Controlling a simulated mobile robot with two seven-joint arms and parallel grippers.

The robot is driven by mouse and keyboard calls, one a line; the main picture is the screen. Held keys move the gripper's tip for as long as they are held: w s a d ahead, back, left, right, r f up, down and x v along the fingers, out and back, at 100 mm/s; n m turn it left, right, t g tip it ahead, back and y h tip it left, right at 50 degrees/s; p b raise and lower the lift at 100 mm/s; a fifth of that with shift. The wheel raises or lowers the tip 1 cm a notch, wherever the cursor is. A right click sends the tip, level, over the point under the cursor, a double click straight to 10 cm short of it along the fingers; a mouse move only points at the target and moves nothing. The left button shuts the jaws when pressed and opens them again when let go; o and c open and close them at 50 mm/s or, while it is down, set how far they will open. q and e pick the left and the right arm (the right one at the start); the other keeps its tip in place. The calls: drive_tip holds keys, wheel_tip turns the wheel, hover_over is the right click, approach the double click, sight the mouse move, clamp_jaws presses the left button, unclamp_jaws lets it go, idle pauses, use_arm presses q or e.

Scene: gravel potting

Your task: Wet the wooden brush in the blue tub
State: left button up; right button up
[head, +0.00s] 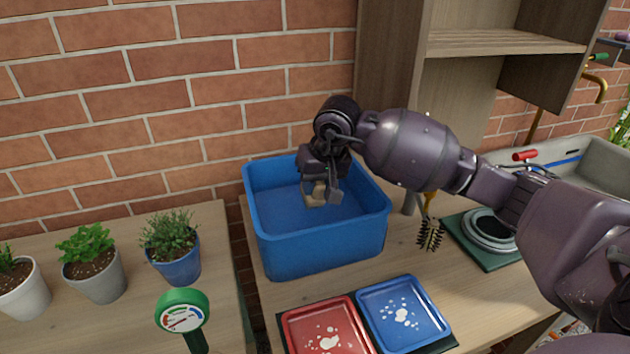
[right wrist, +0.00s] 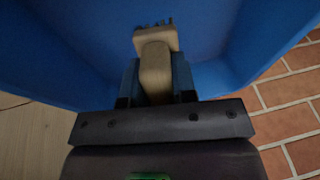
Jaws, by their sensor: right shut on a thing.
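The blue tub (head: 318,245) stands on the wooden table against the brick wall. My right gripper (head: 322,190) is inside the tub's opening, pointing down. It is shut on the wooden brush (head: 314,196), a pale wooden piece that shows low between the fingers. In the right wrist view the brush (right wrist: 155,65) is gripped by its handle, with its head and dark bristles pointing away into the blue tub (right wrist: 80,35). I cannot tell whether the bristles touch the water. My left gripper is not in view.
A red tray (head: 290,325) and a blue tray (head: 425,318) with white spots lie in front of the tub. A dark bristle brush (head: 430,236) hangs to its right. Potted plants (head: 92,262) and a green-rimmed gauge (head: 183,311) are at left. A wooden shelf (head: 500,42) stands behind.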

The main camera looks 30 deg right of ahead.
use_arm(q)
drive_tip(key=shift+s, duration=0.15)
use_arm(e)
drive_tip(key=shift+r, duration=0.1)
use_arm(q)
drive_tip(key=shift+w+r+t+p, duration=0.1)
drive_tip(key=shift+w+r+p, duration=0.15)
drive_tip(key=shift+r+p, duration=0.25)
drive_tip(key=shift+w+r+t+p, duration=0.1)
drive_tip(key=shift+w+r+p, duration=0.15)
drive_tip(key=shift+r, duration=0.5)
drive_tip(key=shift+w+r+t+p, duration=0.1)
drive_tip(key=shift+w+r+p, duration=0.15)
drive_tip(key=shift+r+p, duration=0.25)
use_arm(e)
drive_tip(key=shift+r, duration=4.7)
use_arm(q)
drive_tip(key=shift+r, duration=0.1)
use_arm(e)
drive_tip(key=shift+r, duration=0.45)
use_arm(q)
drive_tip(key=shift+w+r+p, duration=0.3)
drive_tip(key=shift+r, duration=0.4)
use_arm(e)
wheel_tip(320, 180, up, 3)
drive_tip(key=shift+r, duration=0.1)
